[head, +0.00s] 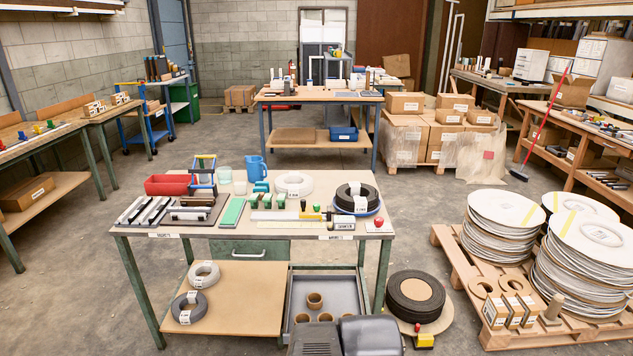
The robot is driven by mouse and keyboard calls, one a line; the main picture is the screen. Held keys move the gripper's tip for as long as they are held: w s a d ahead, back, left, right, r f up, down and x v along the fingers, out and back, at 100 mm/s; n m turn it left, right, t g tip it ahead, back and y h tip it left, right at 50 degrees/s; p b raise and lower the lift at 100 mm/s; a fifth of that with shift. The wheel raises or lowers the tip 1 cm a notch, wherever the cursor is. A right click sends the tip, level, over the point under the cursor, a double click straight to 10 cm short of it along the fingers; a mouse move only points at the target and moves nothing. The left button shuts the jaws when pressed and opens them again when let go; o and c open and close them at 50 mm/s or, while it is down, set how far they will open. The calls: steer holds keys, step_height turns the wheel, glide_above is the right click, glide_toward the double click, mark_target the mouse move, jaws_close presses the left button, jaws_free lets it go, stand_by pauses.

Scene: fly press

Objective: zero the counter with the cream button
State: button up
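I cannot make out a counter or a cream button in the head view; the small items on the near workbench (180,247) are too small to tell apart surely. A small dark-and-pale block (345,223) sits near that bench's right front edge, beside yellow and green-topped pieces; I cannot tell what it is. My gripper is not in view.
The near bench also holds a red bin (172,185), a blue jug (255,168) and a black coil (357,196). A pallet of white reels (500,225) stands at right. A second bench (275,97) stands behind. Open floor lies left of the near bench.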

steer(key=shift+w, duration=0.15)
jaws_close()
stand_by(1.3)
